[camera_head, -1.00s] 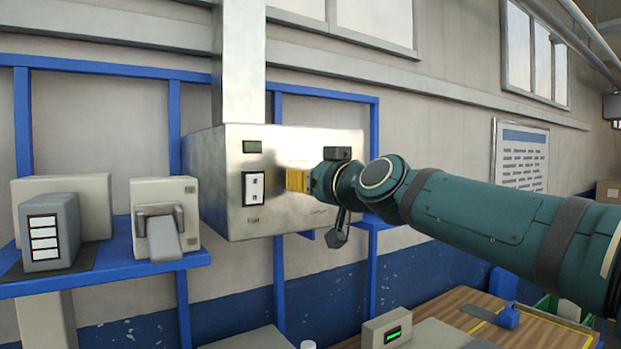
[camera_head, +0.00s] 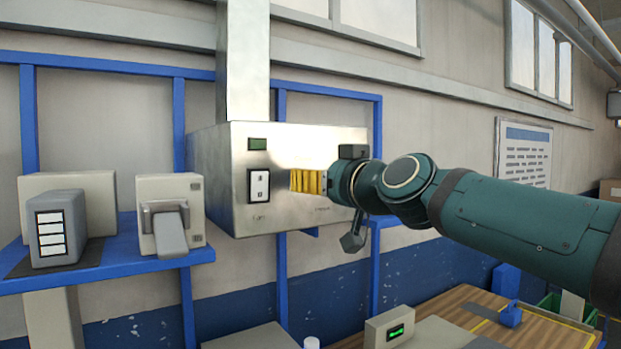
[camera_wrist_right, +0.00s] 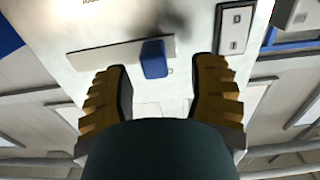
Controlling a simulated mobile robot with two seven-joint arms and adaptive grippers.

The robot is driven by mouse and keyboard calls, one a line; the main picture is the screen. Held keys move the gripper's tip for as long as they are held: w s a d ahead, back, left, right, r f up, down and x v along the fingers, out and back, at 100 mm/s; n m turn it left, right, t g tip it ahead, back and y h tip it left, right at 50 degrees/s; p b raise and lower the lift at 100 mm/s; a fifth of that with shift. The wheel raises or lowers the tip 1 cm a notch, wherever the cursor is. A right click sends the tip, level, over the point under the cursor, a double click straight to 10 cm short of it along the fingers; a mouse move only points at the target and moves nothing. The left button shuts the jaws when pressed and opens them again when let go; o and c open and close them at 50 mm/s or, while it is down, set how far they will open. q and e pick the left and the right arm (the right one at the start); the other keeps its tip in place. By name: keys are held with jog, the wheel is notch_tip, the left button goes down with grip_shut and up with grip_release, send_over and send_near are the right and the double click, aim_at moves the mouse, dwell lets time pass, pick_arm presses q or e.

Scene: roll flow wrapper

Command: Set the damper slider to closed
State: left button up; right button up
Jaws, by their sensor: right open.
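The damper slider shows in the right wrist view as a blue knob (camera_wrist_right: 153,59) on a flat grey track (camera_wrist_right: 115,54) on the face of a metal box (camera_head: 290,215). The knob sits toward the right part of the track as seen there. My right gripper (camera_wrist_right: 158,88) is open, with its yellow ribbed fingers either side of the knob's line and nothing between them. The knob looks just beyond the fingertips, apart from them. In the head view my right gripper (camera_head: 308,181) hides the slider. My left gripper is not in view.
A rocker switch (camera_head: 259,186) and a small green indicator (camera_head: 257,143) are on the box's left part. A dark block (camera_head: 352,151) is at its right edge. A blue shelf (camera_head: 110,262) with grey devices stands left. A bench (camera_head: 470,312) lies below.

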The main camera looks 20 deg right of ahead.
jog(key=s+d, duration=0.1)
jog(key=s, duration=0.7)
jog(key=shift+s, duration=0.4)
jog(key=shift+d, duration=0.1)
